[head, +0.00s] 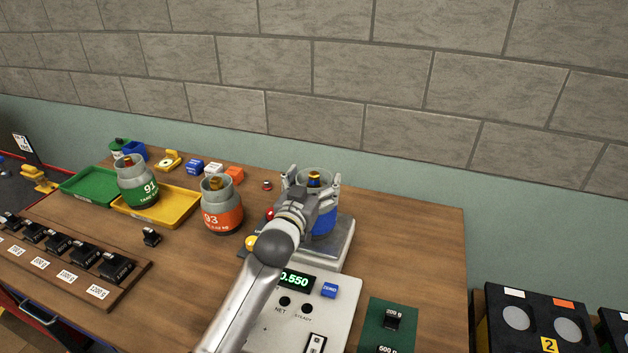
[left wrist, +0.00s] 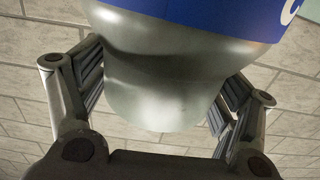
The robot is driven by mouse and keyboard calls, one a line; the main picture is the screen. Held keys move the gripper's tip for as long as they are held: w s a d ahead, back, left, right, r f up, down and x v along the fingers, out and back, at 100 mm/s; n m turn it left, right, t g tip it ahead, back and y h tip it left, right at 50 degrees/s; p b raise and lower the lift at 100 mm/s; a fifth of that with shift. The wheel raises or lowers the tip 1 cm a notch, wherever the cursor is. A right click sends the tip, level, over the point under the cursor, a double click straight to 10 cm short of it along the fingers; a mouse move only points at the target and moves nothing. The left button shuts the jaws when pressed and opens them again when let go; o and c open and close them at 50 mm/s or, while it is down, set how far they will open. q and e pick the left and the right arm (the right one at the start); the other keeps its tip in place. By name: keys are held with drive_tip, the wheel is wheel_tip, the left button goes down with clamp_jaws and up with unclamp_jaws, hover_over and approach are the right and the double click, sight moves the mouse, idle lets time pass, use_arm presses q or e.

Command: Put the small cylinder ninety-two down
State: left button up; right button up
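A small grey cylinder with a blue band (head: 325,222) and a brass valve is upright at the platform of the scale (head: 338,246). I cannot tell whether its base touches the platform. Its number is not readable; only part of a white character shows on the blue band (left wrist: 215,14) in the left wrist view. My left gripper (head: 312,188) is at its top, with a finger on each side of the grey collar (left wrist: 160,85), both appearing to touch it. The scale's green display (head: 295,279) seems to read 0.550. My right gripper is not in view.
Orange cylinder 93 (head: 221,208) stands left of the scale. Green cylinder 91 (head: 138,184) stands at the yellow tray (head: 177,217), beside a green tray (head: 80,187). Black weights stand in a wooden rack (head: 84,287). The table right of the scale is clear (head: 420,245).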

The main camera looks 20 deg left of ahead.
use_arm(q)
drive_tip(key=shift+o, duration=0.2)
drive_tip(key=shift+r, duration=0.1)
drive_tip(key=s+b, duration=0.2)
drive_tip(key=s, duration=1)
drive_tip(key=shift+a, duration=0.2)
